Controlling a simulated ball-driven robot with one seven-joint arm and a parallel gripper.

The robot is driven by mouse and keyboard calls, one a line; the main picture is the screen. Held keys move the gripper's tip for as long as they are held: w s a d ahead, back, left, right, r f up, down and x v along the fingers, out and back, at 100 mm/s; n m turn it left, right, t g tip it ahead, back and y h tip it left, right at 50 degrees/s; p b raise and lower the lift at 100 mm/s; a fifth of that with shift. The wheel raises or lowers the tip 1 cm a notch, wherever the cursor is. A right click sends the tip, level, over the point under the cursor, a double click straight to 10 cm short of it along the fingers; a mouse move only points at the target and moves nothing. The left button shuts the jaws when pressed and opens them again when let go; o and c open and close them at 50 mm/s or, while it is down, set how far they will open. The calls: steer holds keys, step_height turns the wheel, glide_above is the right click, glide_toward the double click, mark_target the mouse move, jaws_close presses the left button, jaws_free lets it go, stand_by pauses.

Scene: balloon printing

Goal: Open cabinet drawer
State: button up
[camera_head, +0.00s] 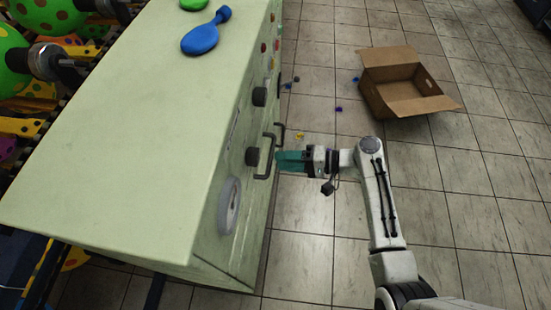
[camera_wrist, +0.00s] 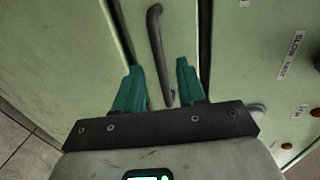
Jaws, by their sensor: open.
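The pale green cabinet (camera_head: 110,120) stands at the left in the head view, its front face with knobs and handles turned to the right. A dark bar handle (camera_wrist: 158,50) shows in the wrist view on a narrow pale green panel, which looks like a drawer front. My gripper (camera_head: 282,161) is beside the cabinet front, close to the handles. In the wrist view the two teal fingers of my gripper (camera_wrist: 160,85) are apart, and the lower end of the handle lies between them. I cannot tell whether either finger touches it. The panel looks flush with the cabinet.
A blue balloon (camera_head: 202,37) and a green one (camera_head: 194,4) lie on the cabinet top. An open cardboard box (camera_head: 395,90) stands on the tiled floor at the upper right. Small coloured bits lie on the floor. The floor right of the cabinet is mostly clear.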

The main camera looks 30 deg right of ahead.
steer(key=shift+x, duration=1.55)
jaws_close()
